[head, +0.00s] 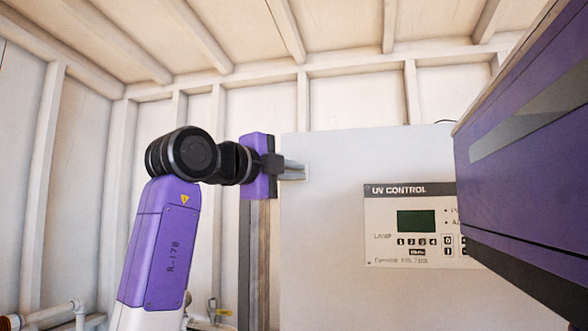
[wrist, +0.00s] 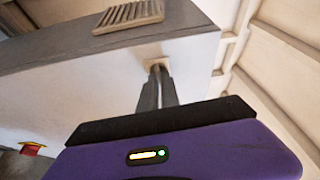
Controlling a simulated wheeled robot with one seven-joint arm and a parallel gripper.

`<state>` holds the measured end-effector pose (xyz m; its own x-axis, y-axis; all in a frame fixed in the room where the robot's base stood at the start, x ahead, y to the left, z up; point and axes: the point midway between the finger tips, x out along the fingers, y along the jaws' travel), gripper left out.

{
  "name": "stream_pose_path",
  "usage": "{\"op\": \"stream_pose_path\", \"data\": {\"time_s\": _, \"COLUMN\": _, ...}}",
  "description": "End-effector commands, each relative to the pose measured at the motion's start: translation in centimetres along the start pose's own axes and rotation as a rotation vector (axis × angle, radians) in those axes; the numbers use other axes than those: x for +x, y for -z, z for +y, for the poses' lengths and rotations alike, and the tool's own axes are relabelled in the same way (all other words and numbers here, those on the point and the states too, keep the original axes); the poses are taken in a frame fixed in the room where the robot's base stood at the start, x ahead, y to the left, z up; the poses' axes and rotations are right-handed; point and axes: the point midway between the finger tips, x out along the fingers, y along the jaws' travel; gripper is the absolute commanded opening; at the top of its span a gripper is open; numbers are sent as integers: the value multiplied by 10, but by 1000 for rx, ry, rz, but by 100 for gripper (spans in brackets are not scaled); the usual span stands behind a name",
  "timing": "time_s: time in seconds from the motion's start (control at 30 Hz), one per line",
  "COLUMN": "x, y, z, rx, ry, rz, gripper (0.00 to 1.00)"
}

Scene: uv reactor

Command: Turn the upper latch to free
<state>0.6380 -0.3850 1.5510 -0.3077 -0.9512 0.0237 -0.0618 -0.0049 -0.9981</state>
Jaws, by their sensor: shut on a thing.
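The upper latch (wrist: 157,63) shows as a small pale piece on the wall of the grey cabinet (head: 330,220), in the wrist view. My gripper (head: 302,170) reaches the cabinet near its upper left edge in the head view. In the wrist view its two grey fingers (wrist: 156,72) are close together and shut on the latch. The fingertips cover most of the latch, so its exact angle cannot be told. In the head view the latch is mostly hidden by the fingers.
A UV control panel (head: 412,225) with a dark green screen is on the cabinet face. A large purple body (head: 530,165) juts in at the right. The wrist view shows a slatted vent (wrist: 128,15) and a red and yellow part (wrist: 33,148). Pipes (head: 55,312) run low at left.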

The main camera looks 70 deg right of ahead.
Motion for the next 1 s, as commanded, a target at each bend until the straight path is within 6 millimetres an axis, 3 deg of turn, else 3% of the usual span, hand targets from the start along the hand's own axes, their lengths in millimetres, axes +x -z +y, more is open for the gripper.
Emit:
{"op": "stream_pose_path", "data": {"time_s": 0.7, "x": 0, "y": 0, "z": 1, "rx": 73, "ry": -32, "rz": -2, "gripper": 0}}
{"op": "stream_pose_path", "data": {"time_s": 0.83, "x": 0, "y": 0, "z": 1, "rx": 72, "ry": -31, "rz": -2, "gripper": 28}}
{"op": "stream_pose_path", "data": {"time_s": 1.0, "x": 0, "y": 0, "z": 0, "rx": 72, "ry": -30, "rz": -1, "gripper": 28}}
